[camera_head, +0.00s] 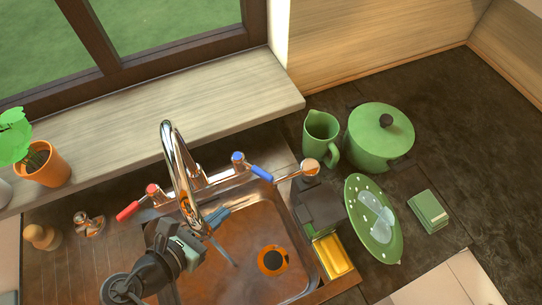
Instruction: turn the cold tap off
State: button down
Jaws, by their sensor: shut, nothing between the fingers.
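The chrome tap (172,150) arches over the sink (245,235). Its cold lever has a blue cap and blue grip (262,173) on the right, pointing outward to the lower right. The hot lever has a red grip (128,211) on the left, pointing to the lower left. A thin grey streak below the spout looks like running water (224,254). My gripper (228,211) is over the sink, partly behind the spout, below and left of the blue lever and apart from it in the picture. Its bluish fingers are shut and empty.
A dark caddy (318,205) and yellow sponge (333,256) stand at the sink's right edge. A green jug (320,137), lidded pot (379,138) and spotted plate (374,219) are farther right. A wooden sill (110,147) runs behind. The basin's right part is open.

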jog(key=shift+f, duration=0.1)
jog(key=p, duration=0.2)
send_near(263, 176)
jog(key=a+f+x, duration=0.1)
jog(key=x, duration=0.6)
jog(key=shift+d, duration=0.1)
jog(key=d+n+t+y+p, duration=0.1)
jog(key=p, duration=0.1)
jog(key=shift+w+r+n+p, duration=0.1)
jog(key=shift+r+n+p, duration=0.05)
jog(key=shift+n+p, duration=0.25)
jog(key=shift+w+d+n+t+y+p, duration=0.35)
jog(key=shift+d+n+y+p, duration=0.2)
jog(key=shift+y+p, duration=0.2)
jog(key=shift+w+d+f+p, duration=0.15)
jog(key=shift+w+d+p, duration=0.1)
jog(key=shift+w+d, duration=0.3)
jog(key=shift+w+d+f+p, duration=0.1)
jog(key=shift+w+d+p, duration=0.25)
jog(key=shift+w, duration=0.35)
jog(key=shift+d, duration=0.1)
